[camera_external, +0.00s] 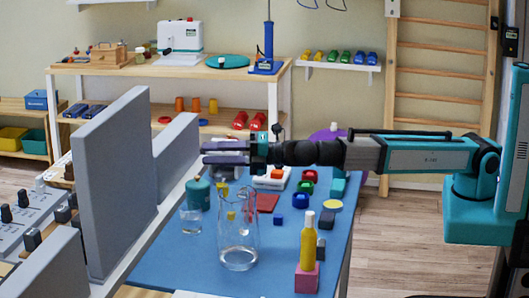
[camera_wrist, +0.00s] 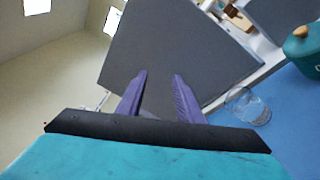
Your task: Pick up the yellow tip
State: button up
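My gripper (camera_external: 205,153) is open and empty above the back left of the blue table (camera_external: 335,240), pointing left. In the wrist view its two purple fingers (camera_wrist: 160,76) stand apart, facing a grey panel (camera_wrist: 180,45). A small yellow piece (camera_external: 231,216) is seen near the glass jug, and another yellow piece (camera_external: 224,189) is behind it, below my gripper. A yellow bottle (camera_external: 308,248) with a pale cap stands on a pink block (camera_external: 307,278) at the front right. I cannot tell which is the yellow tip. No yellow thing is clear in the wrist view.
A clear glass jug (camera_external: 239,250) stands mid-table, with a glass (camera_external: 191,218) and a teal pot (camera_external: 199,194) to its left. Upright grey panels (camera_external: 110,190) rise at the left. Several coloured blocks and a red flat piece (camera_external: 266,202) lie on the table.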

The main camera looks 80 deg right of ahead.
jog(key=w+d+f+n+g+h+b, duration=0.1)
jog(key=w+d+f+g+h+b, duration=0.1)
jog(key=d+f+h, duration=0.75)
jog(key=n+g+h+b, duration=0.1)
jog(key=n+g+h, duration=0.1)
jog(key=g+h, duration=0.15)
send_near(223, 184)
jog(key=shift+w+d+r+g+y, duration=0.25)
jog(key=shift+w+d+g+y, duration=0.1)
jog(key=shift+d+y, duration=0.15)
jog(key=shift+a, duration=0.1)
jog(key=x, duration=0.8)
jog(key=shift+w, duration=0.3)
jog(key=shift+w+f, duration=0.1)
jog(key=shift+x, duration=2.55)
jog(key=shift+d, duration=0.2)
